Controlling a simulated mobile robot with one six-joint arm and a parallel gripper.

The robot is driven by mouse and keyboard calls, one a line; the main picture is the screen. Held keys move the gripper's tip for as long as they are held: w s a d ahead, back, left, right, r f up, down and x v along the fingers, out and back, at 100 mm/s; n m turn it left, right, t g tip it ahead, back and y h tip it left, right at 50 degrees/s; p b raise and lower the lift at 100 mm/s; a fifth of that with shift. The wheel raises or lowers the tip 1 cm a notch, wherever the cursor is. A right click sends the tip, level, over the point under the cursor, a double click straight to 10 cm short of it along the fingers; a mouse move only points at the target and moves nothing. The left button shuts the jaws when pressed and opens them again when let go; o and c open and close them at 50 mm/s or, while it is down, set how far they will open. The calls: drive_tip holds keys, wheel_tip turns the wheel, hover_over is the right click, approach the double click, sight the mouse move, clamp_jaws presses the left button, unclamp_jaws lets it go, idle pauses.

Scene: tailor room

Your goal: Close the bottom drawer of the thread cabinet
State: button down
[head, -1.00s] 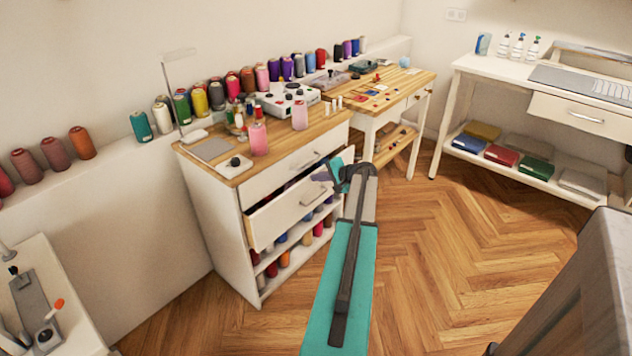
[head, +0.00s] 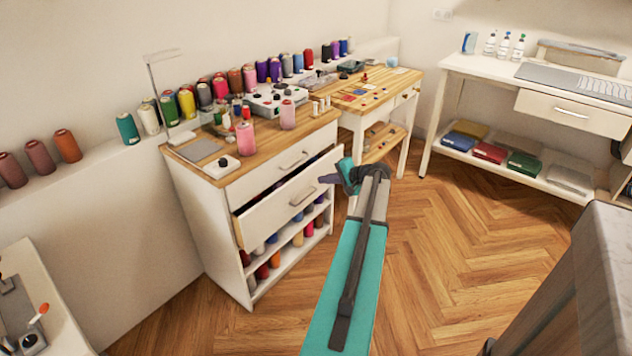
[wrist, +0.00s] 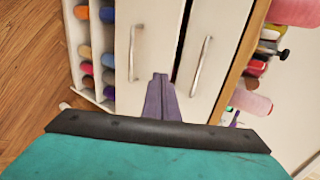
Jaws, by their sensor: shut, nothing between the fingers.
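The thread cabinet (head: 212,228) is white with a wooden top and stands left of centre in the head view. Its bottom drawer (head: 268,217) is pulled partly out, with a dark gap above its front. The top drawer (head: 265,180) is shut. My gripper (head: 324,180) is shut and empty, in front of the bottom drawer near the right of its handle (head: 303,196). In the wrist view my purple fingertips (wrist: 160,82) overlap the bottom drawer's front (wrist: 145,35) beside its handle. I cannot tell whether they touch it.
Thread spools fill the open shelves (head: 275,262) under the drawers. Spools and a small machine (head: 277,98) stand on the cabinet top. A wooden-topped table (head: 398,83) is just right of the cabinet. The floor (head: 445,250) to the right is clear.

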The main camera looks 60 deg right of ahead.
drive_tip(key=shift+v, duration=2.15)
